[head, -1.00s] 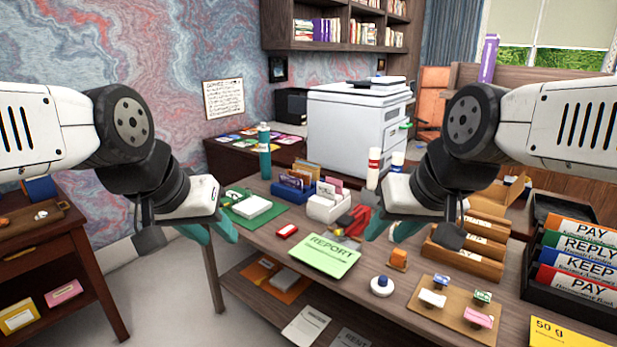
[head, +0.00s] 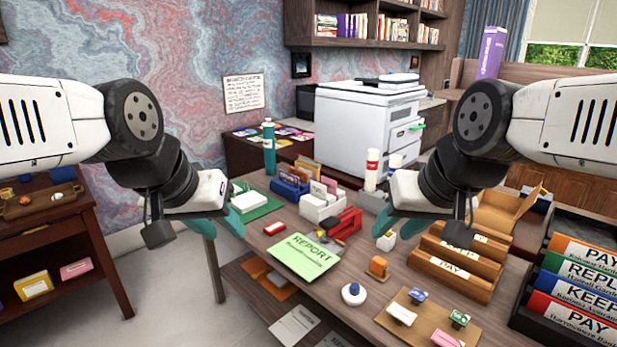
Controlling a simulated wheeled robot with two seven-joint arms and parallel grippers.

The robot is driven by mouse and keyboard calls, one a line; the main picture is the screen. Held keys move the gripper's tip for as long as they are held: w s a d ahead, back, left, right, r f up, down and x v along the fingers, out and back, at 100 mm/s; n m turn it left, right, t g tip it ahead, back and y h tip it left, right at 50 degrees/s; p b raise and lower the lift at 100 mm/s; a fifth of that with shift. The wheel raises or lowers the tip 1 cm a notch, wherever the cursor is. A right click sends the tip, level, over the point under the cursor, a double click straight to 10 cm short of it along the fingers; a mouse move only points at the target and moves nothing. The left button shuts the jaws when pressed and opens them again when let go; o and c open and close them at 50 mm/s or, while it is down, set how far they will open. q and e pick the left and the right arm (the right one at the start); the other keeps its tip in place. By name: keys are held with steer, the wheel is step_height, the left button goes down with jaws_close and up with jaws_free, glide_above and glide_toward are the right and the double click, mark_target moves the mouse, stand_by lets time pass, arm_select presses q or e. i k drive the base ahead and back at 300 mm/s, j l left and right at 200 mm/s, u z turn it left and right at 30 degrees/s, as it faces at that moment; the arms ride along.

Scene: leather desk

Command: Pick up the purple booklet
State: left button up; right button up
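Several small flat booklets lie spread on the dark cabinet (head: 246,160) beside the printer, in the head view. One of them looks purple (head: 290,131), but it is small and partly hidden, so its exact shape is hard to tell. My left gripper (head: 228,224) hangs in front of the desk's left end, its teal fingers apart and empty. My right gripper (head: 397,226) is over the middle of the desk, with teal fingers apart and nothing seen between them. Both grippers are well in front of the cabinet and touch no booklet.
The desk (head: 335,268) holds a green report (head: 302,256), a red stapler (head: 347,223), a teal bottle (head: 269,148) and wooden organisers (head: 456,268). A white printer (head: 365,125) stands behind. Clear floor (head: 165,275) lies between the desk and the left side table (head: 88,235).

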mark_target(292, 180)
steer(key=i+j+z, duration=0.3)
steer(key=i+j, duration=0.2)
steer(key=j, duration=0.15)
steer(key=i+j+z, duration=0.1)
steer(key=i+j, duration=0.15)
steer(key=i+j+z, duration=0.15)
steer(key=j, duration=0.35)
steer(key=i+j+z, duration=0.15)
steer(key=i+j, duration=0.15)
steer(key=i+j+z, duration=0.15)
steer(key=j, duration=0.4)
steer(key=i+j+z, duration=0.15)
steer(key=j, duration=0.3)
steer(key=i+j+z, duration=0.15)
steer(key=j, duration=0.3)
